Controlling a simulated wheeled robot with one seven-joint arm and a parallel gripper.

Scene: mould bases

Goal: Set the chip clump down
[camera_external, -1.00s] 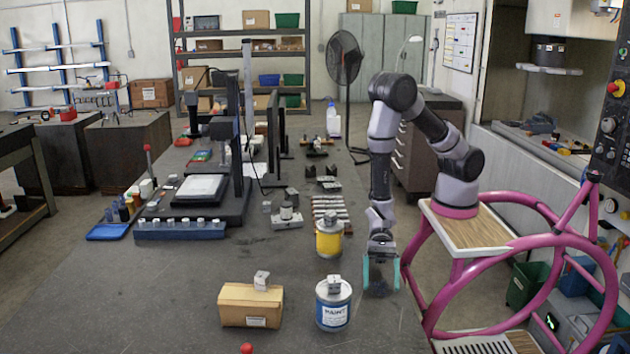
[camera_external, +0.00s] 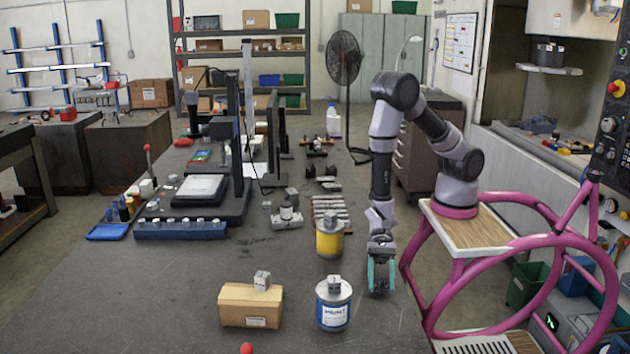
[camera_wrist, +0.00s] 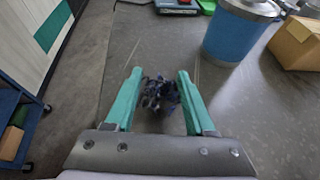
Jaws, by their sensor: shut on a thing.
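The chip clump (camera_wrist: 160,95) is a dark, tangled bunch with bluish and purplish bits. In the wrist view it sits between the two teal fingers of my gripper (camera_wrist: 160,74). My gripper (camera_external: 381,286) is shut on the clump and points down, low at the right side of the dark workbench (camera_external: 200,290). In the external view the fingers and shadow mostly hide the clump. I cannot tell whether the clump touches the bench top.
A blue-labelled paint can (camera_external: 333,310) with a metal block on top stands just left of my gripper. A yellow can (camera_external: 329,241) is behind it. A cardboard box (camera_external: 240,305) is further left. The bench's right edge is close to my gripper.

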